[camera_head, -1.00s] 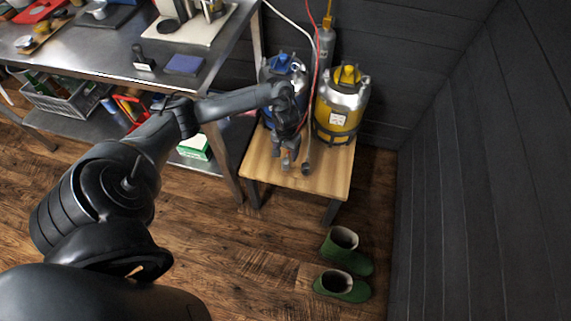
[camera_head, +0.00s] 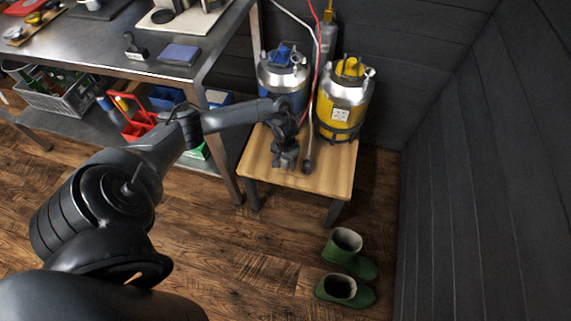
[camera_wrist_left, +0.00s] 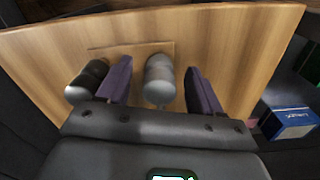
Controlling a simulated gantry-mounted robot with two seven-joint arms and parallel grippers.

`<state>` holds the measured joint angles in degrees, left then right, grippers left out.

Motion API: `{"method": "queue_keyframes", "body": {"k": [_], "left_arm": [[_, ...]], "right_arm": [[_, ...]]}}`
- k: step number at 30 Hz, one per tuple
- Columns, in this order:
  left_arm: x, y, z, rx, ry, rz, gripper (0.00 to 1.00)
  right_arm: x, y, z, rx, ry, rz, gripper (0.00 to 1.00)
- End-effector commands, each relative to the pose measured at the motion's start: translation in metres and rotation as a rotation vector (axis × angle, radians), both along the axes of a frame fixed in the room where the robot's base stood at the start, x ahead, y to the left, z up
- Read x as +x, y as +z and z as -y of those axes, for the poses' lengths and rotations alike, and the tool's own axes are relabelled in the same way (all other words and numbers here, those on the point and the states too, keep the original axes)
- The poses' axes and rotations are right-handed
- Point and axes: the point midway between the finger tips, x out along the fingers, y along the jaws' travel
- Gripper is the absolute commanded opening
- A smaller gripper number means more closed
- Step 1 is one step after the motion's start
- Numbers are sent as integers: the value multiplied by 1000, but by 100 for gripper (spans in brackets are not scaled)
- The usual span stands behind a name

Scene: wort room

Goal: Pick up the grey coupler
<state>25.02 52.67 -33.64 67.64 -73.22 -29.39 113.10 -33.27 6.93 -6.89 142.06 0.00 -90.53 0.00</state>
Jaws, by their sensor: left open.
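The grey coupler (camera_wrist_left: 159,80) is a short, light grey rounded cylinder on the small wooden table (camera_head: 325,182). In the left wrist view it lies between the two fingers of my left gripper (camera_wrist_left: 158,66), with a gap visible on each side. In the head view my left gripper (camera_head: 285,160) is low over the table's front left part and hides the grey coupler. The gripper is open. A darker coupler (camera_wrist_left: 87,80) lies just outside the left finger in the wrist view; in the head view a dark coupler (camera_head: 308,167) sits right of the gripper. My right gripper is not seen.
A blue keg (camera_head: 283,75) and a yellow keg (camera_head: 341,108) stand at the table's back, with red and pale hoses beside them. A steel workbench (camera_head: 100,48) is on the left. Green boots (camera_head: 346,270) stand on the floor in front. A dark wall rises on the right.

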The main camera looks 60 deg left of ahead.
Motion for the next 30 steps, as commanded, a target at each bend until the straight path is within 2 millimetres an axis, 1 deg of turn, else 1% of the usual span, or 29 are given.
{"method": "queue_keyframes", "body": {"k": [1, 2, 8, 9, 17, 18, 20, 21, 30], "left_arm": [[1, -6, 0, 1, 1, 1, 66], [1, -7, 0, 0, 1, 2, 66], [1, -6, 0, 0, 1, 2, 66], [1, -6, 0, 0, 1, 2, 64], [1, -6, 0, 0, 1, 1, 24], [1, -6, 0, 0, 1, 1, 18], [1, -6, 0, 0, 1, 1, 9], [1, -6, 0, 0, 1, 1, 6], [1, -3, 0, 0, 1, 1, 6]], "right_arm": [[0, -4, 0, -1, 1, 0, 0], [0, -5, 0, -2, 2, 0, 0], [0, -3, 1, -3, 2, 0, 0], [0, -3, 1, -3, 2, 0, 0], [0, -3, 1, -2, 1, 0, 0], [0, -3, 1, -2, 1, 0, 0], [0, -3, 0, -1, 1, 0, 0], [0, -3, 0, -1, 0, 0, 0], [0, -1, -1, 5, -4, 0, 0]]}}
